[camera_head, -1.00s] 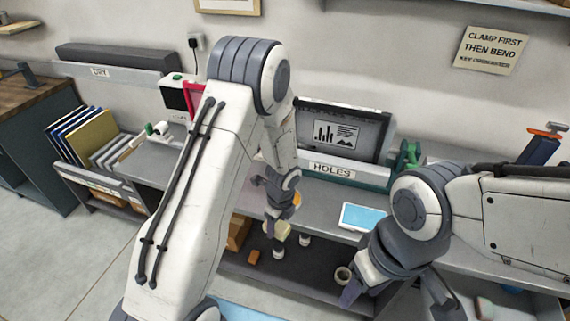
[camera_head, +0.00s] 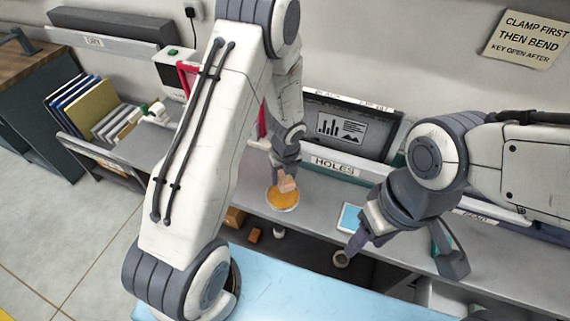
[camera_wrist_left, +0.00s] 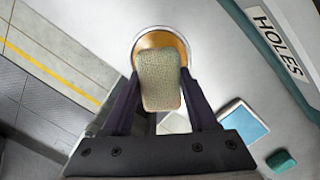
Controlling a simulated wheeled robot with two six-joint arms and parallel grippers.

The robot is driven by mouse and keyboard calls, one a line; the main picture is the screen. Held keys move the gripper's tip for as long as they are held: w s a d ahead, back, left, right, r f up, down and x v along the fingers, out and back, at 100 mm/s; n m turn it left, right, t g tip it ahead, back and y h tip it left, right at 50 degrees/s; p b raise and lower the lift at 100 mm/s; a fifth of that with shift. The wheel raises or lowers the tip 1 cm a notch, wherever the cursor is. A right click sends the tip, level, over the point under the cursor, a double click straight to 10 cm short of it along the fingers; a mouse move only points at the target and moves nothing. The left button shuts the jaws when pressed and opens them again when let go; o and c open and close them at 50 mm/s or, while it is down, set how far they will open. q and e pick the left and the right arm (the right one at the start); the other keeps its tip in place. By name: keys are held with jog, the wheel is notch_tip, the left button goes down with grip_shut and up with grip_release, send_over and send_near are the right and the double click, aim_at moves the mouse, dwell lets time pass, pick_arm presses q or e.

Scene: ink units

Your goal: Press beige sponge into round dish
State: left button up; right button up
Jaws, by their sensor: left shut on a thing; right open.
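My left gripper (camera_wrist_left: 160,95) is shut on the beige sponge (camera_wrist_left: 159,82), a rounded block held between its two fingers. In the head view the sponge (camera_head: 288,184) shows at the tip of the left arm, over the round dish (camera_head: 283,203). The dish has a pale rim and an orange inside. It also shows in the left wrist view (camera_wrist_left: 184,43), partly hidden behind the sponge. I cannot tell whether the sponge touches it. My right gripper (camera_head: 405,252) is open and empty, above the front of the bench at the right.
A blue pad with a white border (camera_wrist_left: 244,121) lies on the bench right of the dish. A small green block (camera_wrist_left: 281,160) lies beyond it. The HOLES rail (camera_head: 336,166) runs behind the dish.

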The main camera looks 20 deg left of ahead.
aim_at(283, 184)
pick_arm(q)
jog(key=shift+w+d+f, duration=0.1)
jog(key=shift+f, duration=0.05)
jog(key=shift+f+b, duration=0.15)
jog(key=shift+b, duration=0.2)
jog(key=f+b, duration=0.2)
jog(key=b, duration=0.1)
jog(key=f+b, duration=0.1)
jog(key=f, duration=0.1)
jog(key=shift+a, duration=0.3)
jog(key=shift+f+b, duration=0.7)
jog(key=shift+b, duration=0.35)
jog(key=shift+f+b, duration=0.35)
jog(key=shift+f, duration=0.1)
dwell(0.8)
notch_tip(283, 184, up, 7)
jog(key=p, duration=0.8)
